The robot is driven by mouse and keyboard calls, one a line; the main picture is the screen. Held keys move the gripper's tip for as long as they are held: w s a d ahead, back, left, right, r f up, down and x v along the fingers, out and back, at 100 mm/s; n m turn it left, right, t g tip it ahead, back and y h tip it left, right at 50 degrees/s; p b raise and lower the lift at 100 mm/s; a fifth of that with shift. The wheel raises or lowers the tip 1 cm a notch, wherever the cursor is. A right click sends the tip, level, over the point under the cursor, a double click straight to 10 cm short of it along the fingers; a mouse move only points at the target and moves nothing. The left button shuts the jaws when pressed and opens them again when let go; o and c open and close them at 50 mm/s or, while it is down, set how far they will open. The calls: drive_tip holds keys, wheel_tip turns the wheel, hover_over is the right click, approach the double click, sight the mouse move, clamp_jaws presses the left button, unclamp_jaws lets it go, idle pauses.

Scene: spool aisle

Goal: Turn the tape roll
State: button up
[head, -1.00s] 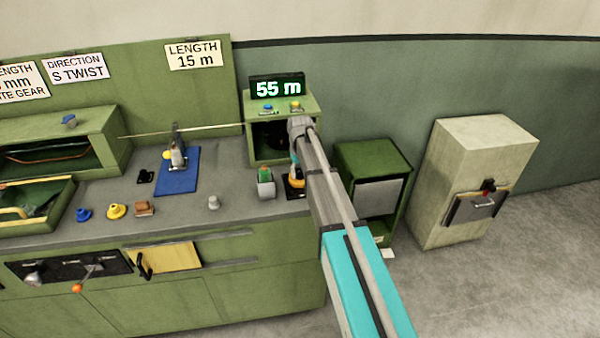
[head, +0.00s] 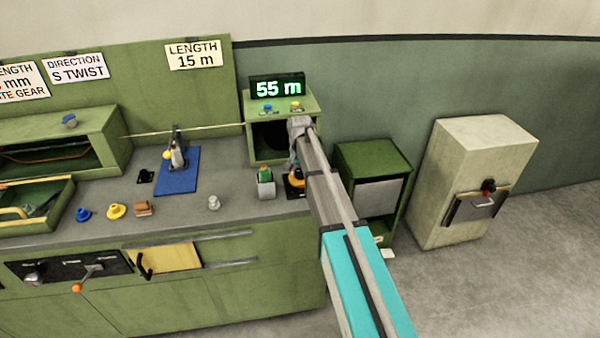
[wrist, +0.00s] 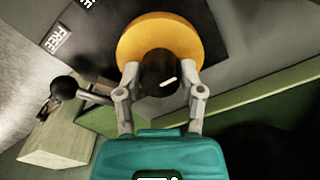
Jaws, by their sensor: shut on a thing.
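An orange disc with a black knob-like centre (wrist: 158,75) fills the top middle of the wrist view; it is the only roll-like thing near my gripper. In the head view its orange side (head: 296,182) shows at the bench's right end, partly behind my arm. My gripper (wrist: 160,80) has one finger on each side of the black centre and is shut on it. The disc sits over a dark plate with a white label reading FREE (wrist: 61,38). I cannot tell how far the disc is turned.
A green box (head: 270,140) with a 55 m display (head: 277,88) stands behind. A blue mat (head: 178,175) lies further left. A green cabinet (head: 375,155) stands right of the bench.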

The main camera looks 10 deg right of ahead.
idle(0.4)
drive_tip(key=o, duration=1.2)
drive_tip(key=shift+d, duration=0.1)
drive_tip(key=shift+c, duration=0.2)
drive_tip(key=shift+n, duration=0.3)
